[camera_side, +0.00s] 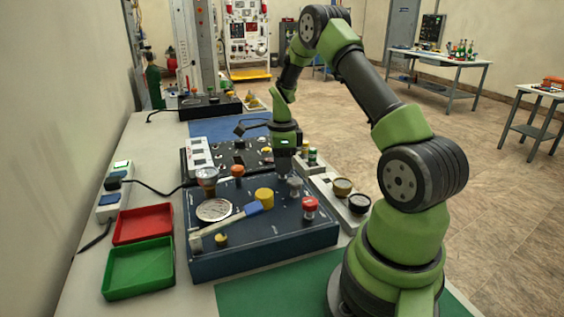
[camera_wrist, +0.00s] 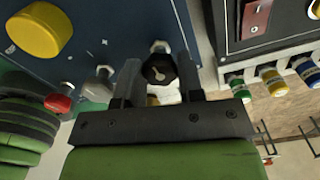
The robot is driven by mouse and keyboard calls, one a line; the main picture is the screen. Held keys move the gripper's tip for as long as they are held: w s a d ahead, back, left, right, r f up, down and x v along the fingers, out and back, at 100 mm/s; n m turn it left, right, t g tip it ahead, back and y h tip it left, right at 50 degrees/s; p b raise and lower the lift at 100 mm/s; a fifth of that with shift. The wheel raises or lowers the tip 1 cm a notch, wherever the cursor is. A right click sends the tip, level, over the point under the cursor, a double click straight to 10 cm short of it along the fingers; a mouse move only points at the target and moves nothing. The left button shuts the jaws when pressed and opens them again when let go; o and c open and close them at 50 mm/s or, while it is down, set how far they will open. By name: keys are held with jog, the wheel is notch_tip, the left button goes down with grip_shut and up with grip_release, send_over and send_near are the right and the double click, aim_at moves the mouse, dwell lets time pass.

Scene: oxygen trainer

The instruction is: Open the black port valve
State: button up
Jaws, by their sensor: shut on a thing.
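In the side view my gripper (camera_side: 285,170) points down at the right part of the blue panel box (camera_side: 265,250), and I cannot make out the black knob there. I cannot tell from these frames how far the valve is turned.
A grey knob (camera_wrist: 100,85) and a red knob (camera_wrist: 58,102) sit beside the black one. A large yellow knob (camera_wrist: 39,30) stands on the panel. A red tray (camera_side: 143,224) and a green tray (camera_side: 139,268) lie to the left. Several coloured caps stand at the right.

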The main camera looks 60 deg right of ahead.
jog(key=n, duration=1.4)
jog(key=shift+s, duration=0.1)
jog(key=n, duration=0.4)
jog(key=shift+n, duration=0.4)
jog(key=n, duration=0.4)
jog(key=shift+n, duration=0.3)
jog(key=o, duration=0.9)
jog(key=shift+r, duration=0.15)
